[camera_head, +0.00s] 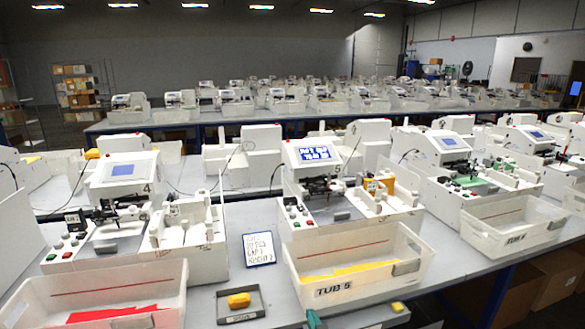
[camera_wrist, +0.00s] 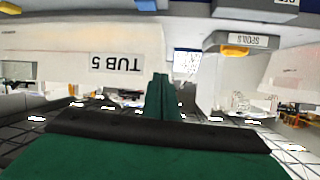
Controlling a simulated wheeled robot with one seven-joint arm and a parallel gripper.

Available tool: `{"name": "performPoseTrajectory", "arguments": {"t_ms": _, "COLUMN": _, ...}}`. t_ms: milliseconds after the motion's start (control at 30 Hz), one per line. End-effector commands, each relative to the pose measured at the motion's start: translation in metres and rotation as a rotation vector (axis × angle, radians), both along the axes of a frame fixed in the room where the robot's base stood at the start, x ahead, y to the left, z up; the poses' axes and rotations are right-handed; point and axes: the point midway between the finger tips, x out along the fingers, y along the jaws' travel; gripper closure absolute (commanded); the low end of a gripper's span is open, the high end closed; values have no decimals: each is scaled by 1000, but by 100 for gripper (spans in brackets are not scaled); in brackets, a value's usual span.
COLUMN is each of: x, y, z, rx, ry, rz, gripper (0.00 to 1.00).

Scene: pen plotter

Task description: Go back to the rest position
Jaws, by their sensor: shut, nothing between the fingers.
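My gripper (camera_wrist: 163,82) shows in the wrist view with its green fingers together and nothing between them. Its green tip (camera_head: 313,319) also shows at the bottom edge of the head view, just in front of the tub marked TUB 5 (camera_head: 334,292). The tub holds yellow pieces (camera_head: 345,276) and stands at the table's front. In the wrist view, which is upside down, the tub's front wall (camera_wrist: 60,50) lies beyond the fingers. The gripper looks apart from the tub. Most of my arm is out of view.
A small grey tray (camera_head: 240,312) holds a yellow piece (camera_head: 239,300) left of the tub. A handwritten sign (camera_head: 258,249) stands behind it. A plotter (camera_head: 314,166) with a lit screen stands behind TUB 5. A yellow piece (camera_head: 397,307) lies near the front edge.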

Motion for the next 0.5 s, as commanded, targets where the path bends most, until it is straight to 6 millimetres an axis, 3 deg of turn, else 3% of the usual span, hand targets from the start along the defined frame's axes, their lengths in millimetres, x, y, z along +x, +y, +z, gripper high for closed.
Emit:
{"name": "performPoseTrajectory", "arguments": {"t_ms": 33, "x": -16, "y": 4, "z": -19, "rx": 4, "ry": 7, "rz": -13, "gripper": 100}}
{"name": "performPoseTrajectory", "arguments": {"t_ms": 200, "x": -65, "y": 12, "z": -63, "rx": 13, "ry": 5, "rz": -57, "gripper": 100}}
{"name": "performPoseTrajectory", "arguments": {"t_ms": 500, "x": -162, "y": 23, "z": -117, "rx": 13, "ry": -1, "rz": -122, "gripper": 100}}
